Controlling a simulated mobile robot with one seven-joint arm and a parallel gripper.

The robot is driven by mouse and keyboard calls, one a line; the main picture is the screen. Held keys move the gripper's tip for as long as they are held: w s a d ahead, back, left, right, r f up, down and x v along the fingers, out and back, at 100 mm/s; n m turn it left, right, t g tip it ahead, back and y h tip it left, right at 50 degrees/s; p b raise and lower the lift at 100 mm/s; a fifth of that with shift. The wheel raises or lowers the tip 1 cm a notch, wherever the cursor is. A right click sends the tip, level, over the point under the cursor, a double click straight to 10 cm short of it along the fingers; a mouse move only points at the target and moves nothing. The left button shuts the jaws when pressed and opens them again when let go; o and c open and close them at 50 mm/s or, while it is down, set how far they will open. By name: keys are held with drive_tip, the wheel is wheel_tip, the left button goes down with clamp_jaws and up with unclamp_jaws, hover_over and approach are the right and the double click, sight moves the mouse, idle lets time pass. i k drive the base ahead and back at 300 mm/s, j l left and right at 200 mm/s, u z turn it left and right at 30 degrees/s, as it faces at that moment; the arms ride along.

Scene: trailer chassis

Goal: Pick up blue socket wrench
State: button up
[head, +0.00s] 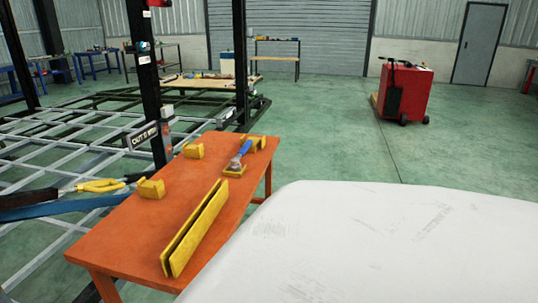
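A tool with a blue handle, which looks like the blue socket wrench (243,149), lies on the orange table (125,245) near its far right end. Its grey end points toward me and rests on or over a small yellow piece (235,171). The blue end reaches back beside a yellow bracket (258,142). I cannot clearly make out my gripper in this view.
Long yellow rails (195,228) and more yellow brackets (150,188) share the tabletop. A large white surface (370,245) fills the lower right. A grey trailer frame (60,160) lies left; a red cart (405,90) stands on open floor behind.

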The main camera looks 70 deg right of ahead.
sight(234, 166)
drive_tip(key=z, duration=1.8)
drive_tip(key=u, duration=2.55)
drive_tip(key=z, duration=2.5)
